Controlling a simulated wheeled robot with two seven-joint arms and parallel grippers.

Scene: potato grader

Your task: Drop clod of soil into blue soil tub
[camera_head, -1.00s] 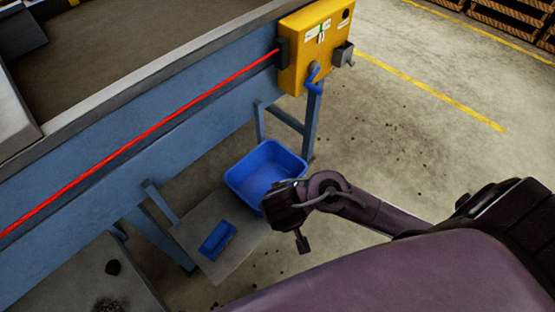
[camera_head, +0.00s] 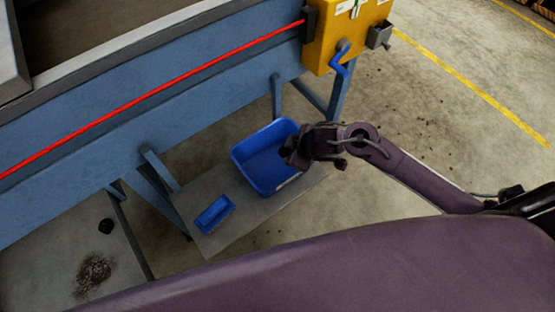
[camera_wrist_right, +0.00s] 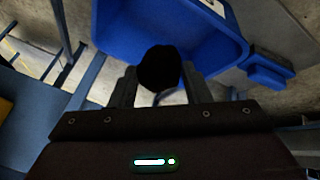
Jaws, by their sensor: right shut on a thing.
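The blue soil tub (camera_head: 262,172) stands on a low grey shelf beside the blue machine frame. It also shows in the right wrist view (camera_wrist_right: 215,45). My right gripper (camera_head: 293,155) is over the tub's right side, coming in from the right. In the right wrist view it is shut on a dark, rounded clod of soil (camera_wrist_right: 160,68), with the tub's inside behind it. In the head view the clod is hard to tell from the dark gripper. My left gripper is not in view.
Another dark lump (camera_head: 105,226) and scattered soil (camera_head: 93,272) lie on a grey surface at lower left.

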